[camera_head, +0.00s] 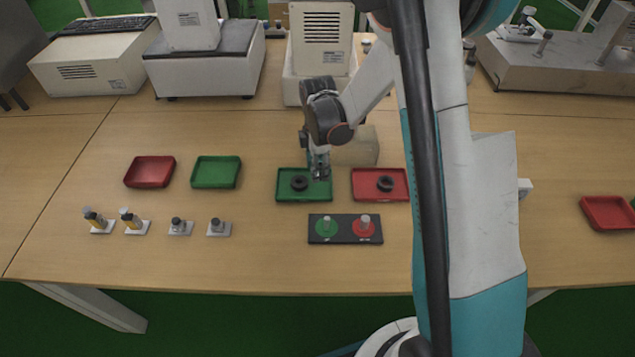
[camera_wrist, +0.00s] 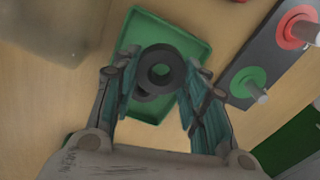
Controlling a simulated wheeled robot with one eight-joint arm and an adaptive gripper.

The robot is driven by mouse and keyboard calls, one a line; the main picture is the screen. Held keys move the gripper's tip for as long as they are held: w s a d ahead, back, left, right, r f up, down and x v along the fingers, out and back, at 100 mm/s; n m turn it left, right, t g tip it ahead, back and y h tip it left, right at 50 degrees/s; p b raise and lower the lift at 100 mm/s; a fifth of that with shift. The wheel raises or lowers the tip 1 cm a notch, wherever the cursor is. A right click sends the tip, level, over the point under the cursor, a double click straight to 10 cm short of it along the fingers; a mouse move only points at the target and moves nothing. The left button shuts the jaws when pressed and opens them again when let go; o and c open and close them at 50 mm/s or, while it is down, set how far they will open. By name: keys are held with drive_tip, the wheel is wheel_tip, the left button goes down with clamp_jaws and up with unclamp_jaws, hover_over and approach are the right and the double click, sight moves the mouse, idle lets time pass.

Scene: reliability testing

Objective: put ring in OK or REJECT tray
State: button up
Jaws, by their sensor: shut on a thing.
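My gripper (camera_head: 319,174) is over the right part of a green tray (camera_head: 284,197). In the wrist view my gripper (camera_wrist: 160,72) is shut on a dark ring (camera_wrist: 160,55), held flat between the fingertips above the green tray (camera_wrist: 190,38). A second dark ring (camera_wrist: 143,91) shows partly behind the held one. In the head view this black ring (camera_head: 299,183) lies in the green tray, left of the fingertips. The held ring cannot be made out there. A red tray (camera_head: 364,195) on the right has another black ring (camera_head: 385,183) in it.
A black board (camera_head: 345,239) with a green disc (camera_head: 326,228) and a red disc (camera_head: 364,229), each with a peg, lies in front. A beige block (camera_head: 357,147) stands behind. Empty red (camera_head: 150,172) and green (camera_head: 216,172) trays and several small fixtures are left.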

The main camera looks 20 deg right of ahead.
drive_tip(key=shift+f+b, duration=0.75)
drive_tip(key=shift+f, duration=1.85)
drive_tip(key=shift+f, duration=0.1)
drive_tip(key=o, duration=1)
drive_tip(key=shift+c, duration=0.2)
wheel_tip(320, 180, up, 12)
drive_tip(key=p, duration=0.4)
wheel_tip(320, 180, up, 9)
drive_tip(key=m+t, duration=0.2)
drive_tip(key=m, duration=0.2)
hover_over(318, 186)
drive_tip(key=s, duration=0.4)
drive_tip(key=s+r+m+t, duration=0.2)
drive_tip(key=s+r+m, duration=0.3)
drive_tip(key=s, duration=0.4)
drive_tip(key=s+r+m+t, duration=0.3)
drive_tip(key=s+r+m, duration=0.3)
drive_tip(key=s+m, duration=0.2)
drive_tip(key=shift+s+d+r+p, duration=0.15)
drive_tip(key=shift+s+r+p, duration=0.15)
drive_tip(key=shift+s, duration=0.7)
